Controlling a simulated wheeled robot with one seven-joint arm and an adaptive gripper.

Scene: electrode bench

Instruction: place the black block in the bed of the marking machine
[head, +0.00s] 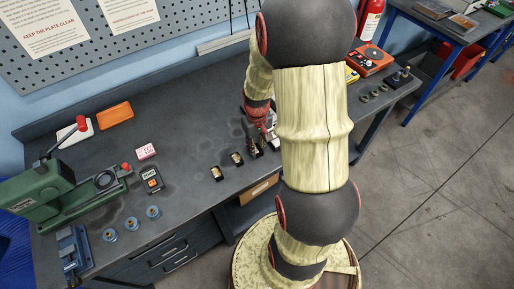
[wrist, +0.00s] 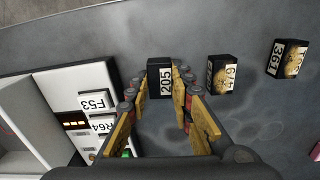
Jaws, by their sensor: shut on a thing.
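In the head view my gripper (head: 256,148) is low over the middle of the bench, partly hidden by my arm. A green machine (head: 35,190) with a red-knobbed lever stands at the far left; it looks like the marking machine. Its low green bed (head: 90,204) extends to the right, well apart from my gripper.
Two dark blocks with brassy faces, (head: 237,158) and (head: 216,173), stand left of my gripper. A white unit (wrist: 75,85) with label tags is close beside it in the wrist view. A small meter (head: 152,180), pink pad (head: 146,152) and blue vise (head: 73,250) are near the machine.

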